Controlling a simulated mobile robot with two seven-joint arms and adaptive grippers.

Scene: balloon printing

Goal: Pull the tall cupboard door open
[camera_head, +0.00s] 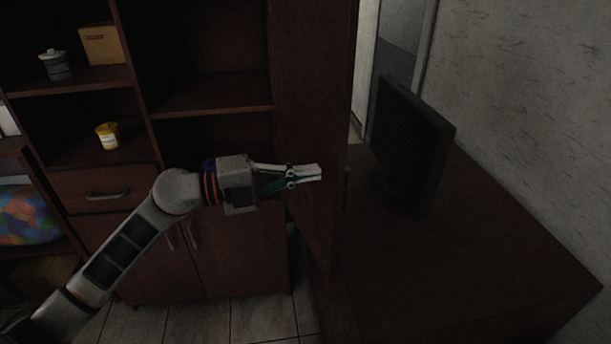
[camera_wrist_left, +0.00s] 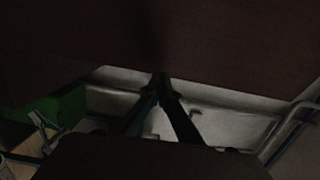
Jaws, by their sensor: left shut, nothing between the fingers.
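The tall cupboard door (camera_head: 312,75) is a dark red-brown panel that stands swung out from the cupboard (camera_head: 140,60), with shelves showing to its left. My left gripper (camera_head: 320,173) is shut and empty. It points right in front of the door's left, inner face; whether it touches the door I cannot tell. In the left wrist view the shut fingers (camera_wrist_left: 160,78) reach up to a dark brown surface (camera_wrist_left: 200,40) that looks like the door. A small handle shows at the door's far edge (camera_head: 347,182). My right gripper is not in view.
A dark cabinet top (camera_head: 480,240) with a black screen (camera_head: 410,145) stands right of the door, close to it. Left are lower cupboard doors (camera_head: 240,250), a drawer (camera_head: 100,190), a yellow cup (camera_head: 107,136) and a grey jar (camera_head: 55,65). Tiled floor (camera_head: 200,322) shows below.

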